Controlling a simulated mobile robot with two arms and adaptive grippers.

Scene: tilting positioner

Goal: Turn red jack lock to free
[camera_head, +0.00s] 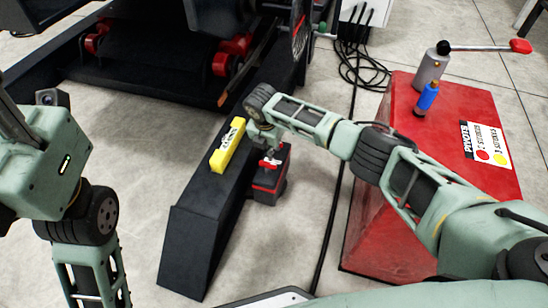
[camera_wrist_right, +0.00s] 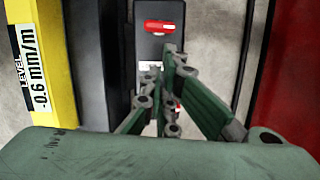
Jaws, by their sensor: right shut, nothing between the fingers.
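The jack (camera_head: 267,186) is a small dark box with red trim beside the black beam. On it a red lock handle (camera_head: 270,163) shows small in the head view, just below my right gripper (camera_head: 262,140). In the right wrist view a red knob (camera_wrist_right: 159,26) lies crosswise on a dark panel, beyond the fingertips. My right gripper (camera_wrist_right: 167,62) is shut and empty, its tips over the panel near a small white label (camera_wrist_right: 151,67). They appear apart from the red knob. Another red bit (camera_wrist_right: 178,108) is partly hidden behind the fingers. My left gripper's fingers are out of view.
A yellow level (camera_head: 228,146) lies on the black beam (camera_head: 197,222), left of the jack; its display reads -0.6 mm/m (camera_wrist_right: 33,68). A red pedestal (camera_head: 400,190) with a lever and blue cylinder stands right. Cables (camera_head: 362,70) lie on the floor between.

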